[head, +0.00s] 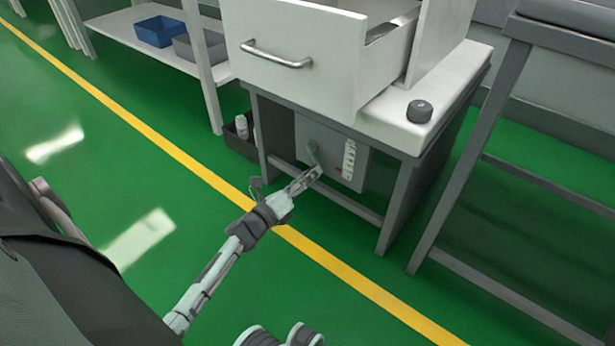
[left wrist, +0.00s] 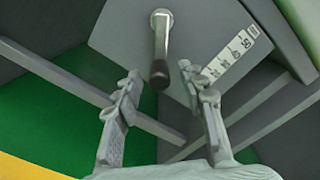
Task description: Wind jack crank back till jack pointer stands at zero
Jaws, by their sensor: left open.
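The jack's grey box (head: 330,150) hangs under the white cabinet, with the crank (head: 312,153) on its front face. In the left wrist view the crank (left wrist: 162,42) is a pale arm hanging down to a dark handle knob. A white scale (head: 349,158) with numbers runs beside it; the scale also shows in the left wrist view (left wrist: 234,55). A small red mark (head: 339,170), likely the pointer, shows near its lower part; its exact reading is too small to tell. My left gripper (head: 312,176) is open, its fingers either side of the knob, with no clear contact.
A drawer (head: 310,60) stands open above the box. A dark round knob-like item (head: 419,111) sits on the white ledge. Grey frame legs (head: 397,205) and a low crossbar flank the box. A dark bin (head: 240,140) is at left. Green floor is free in front.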

